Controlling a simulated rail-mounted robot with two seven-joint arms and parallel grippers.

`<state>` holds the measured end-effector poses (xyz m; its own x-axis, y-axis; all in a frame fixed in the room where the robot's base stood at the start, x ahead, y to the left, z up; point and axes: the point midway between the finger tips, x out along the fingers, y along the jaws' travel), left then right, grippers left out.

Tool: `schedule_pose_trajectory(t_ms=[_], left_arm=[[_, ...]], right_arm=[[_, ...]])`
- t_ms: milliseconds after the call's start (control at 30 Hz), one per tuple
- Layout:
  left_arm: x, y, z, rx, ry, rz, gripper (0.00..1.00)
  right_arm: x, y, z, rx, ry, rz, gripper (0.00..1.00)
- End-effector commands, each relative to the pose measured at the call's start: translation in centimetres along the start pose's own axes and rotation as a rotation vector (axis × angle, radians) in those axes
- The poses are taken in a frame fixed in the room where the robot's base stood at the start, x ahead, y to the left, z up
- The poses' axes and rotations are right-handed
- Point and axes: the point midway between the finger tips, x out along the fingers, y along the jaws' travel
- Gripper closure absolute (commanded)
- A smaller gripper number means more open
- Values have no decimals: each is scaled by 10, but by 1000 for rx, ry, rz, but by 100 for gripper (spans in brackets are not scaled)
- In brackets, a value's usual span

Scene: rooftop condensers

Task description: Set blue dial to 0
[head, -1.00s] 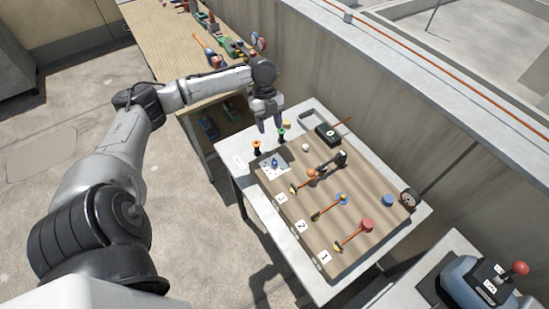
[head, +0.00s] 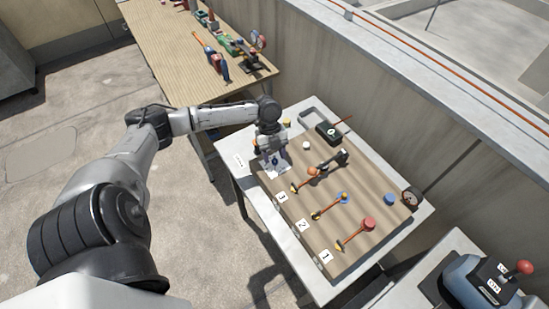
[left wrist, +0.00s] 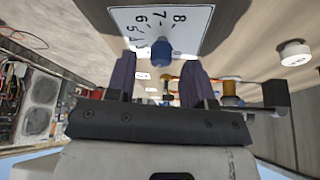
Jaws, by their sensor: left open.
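The blue dial (left wrist: 161,50) sits on a white plate (left wrist: 190,18) with printed numbers, among them 8, 7 and 6, in the left wrist view. The 0 mark and the dial's pointer cannot be made out. In the head view the plate (head: 270,173) lies at the left end of the wooden panel, partly covered by my gripper. My left gripper (left wrist: 158,62) is open and empty, with one finger toward each side of the dial and gaps between. In the head view this gripper (head: 275,157) points down over the plate. My right gripper is not in view.
The panel (head: 370,192) also bears orange-handled levers (head: 330,206) near labels, a red knob (head: 369,223), a blue knob (head: 389,200) and a white knob (head: 306,145). A black box (head: 328,132) stands behind. A wall runs along the right.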

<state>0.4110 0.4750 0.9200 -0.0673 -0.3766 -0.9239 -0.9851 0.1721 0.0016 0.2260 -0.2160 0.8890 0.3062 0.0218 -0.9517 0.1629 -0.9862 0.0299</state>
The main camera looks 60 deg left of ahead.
Motion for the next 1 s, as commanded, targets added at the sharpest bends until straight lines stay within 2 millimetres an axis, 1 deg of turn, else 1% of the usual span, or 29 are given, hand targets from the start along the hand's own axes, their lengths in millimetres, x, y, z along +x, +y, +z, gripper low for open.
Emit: schedule_pose_trajectory(t_ms=[100, 200, 567, 1000], left_arm=[[10, 0, 0, 0, 1, 0, 52], [13, 0, 0, 1, 0, -1, 52], [15, 0, 0, 1, 0, -1, 53], [15, 0, 0, 1, 0, -1, 95]], right_arm=[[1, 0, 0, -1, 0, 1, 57], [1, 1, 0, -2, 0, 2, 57], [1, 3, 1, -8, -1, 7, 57], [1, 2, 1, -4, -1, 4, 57]])
